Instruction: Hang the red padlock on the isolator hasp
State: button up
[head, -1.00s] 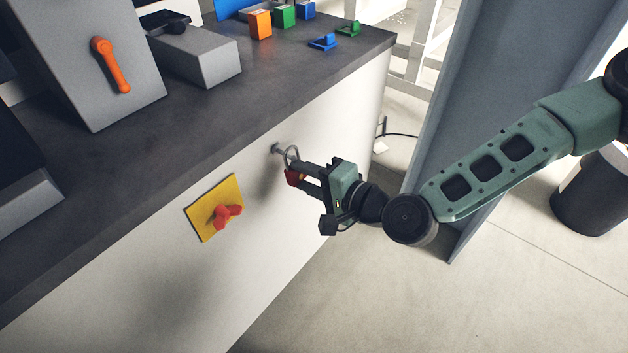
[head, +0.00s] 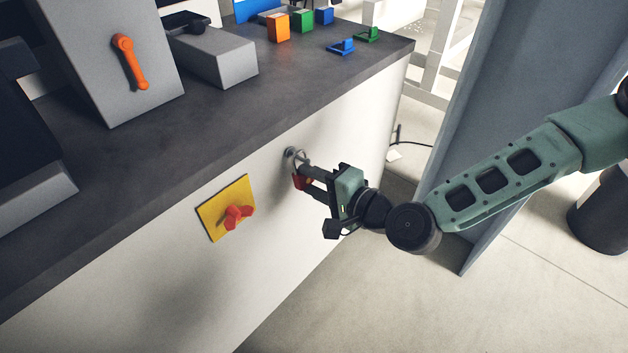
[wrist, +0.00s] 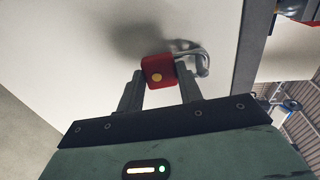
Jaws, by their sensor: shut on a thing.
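The red padlock (head: 298,182) is between the fingers of my gripper (head: 307,179), in front of the white panel. In the wrist view, its red body (wrist: 158,69) with a yellow round spot sits between both fingertips, and its grey shackle (wrist: 190,50) reaches right. A short grey peg (head: 289,152) stands out from the panel at the shackle. The shackle overlaps it in the head view; I cannot tell whether it is around the peg. The isolator, a yellow plate (head: 212,218) with a red handle (head: 237,216), is left of and below my gripper. I cannot make out a separate hasp.
The dark worktop (head: 215,125) overhangs above the panel. On it stand a grey box with an orange lever (head: 130,62), a lower grey box (head: 215,58), and small orange, green and blue blocks. A grey-blue upright panel (head: 500,130) stands behind my arm. The floor below is clear.

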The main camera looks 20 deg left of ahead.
jog(key=o, duration=1.2)
jog(key=shift+c, duration=0.2)
jog(key=shift+r, duration=0.1)
jog(key=p+v, duration=0.5)
jog(key=v, duration=1.2)
jog(key=shift+d, duration=0.2)
jog(key=shift+s+f, duration=0.15)
jog(key=shift+f, duration=0.05)
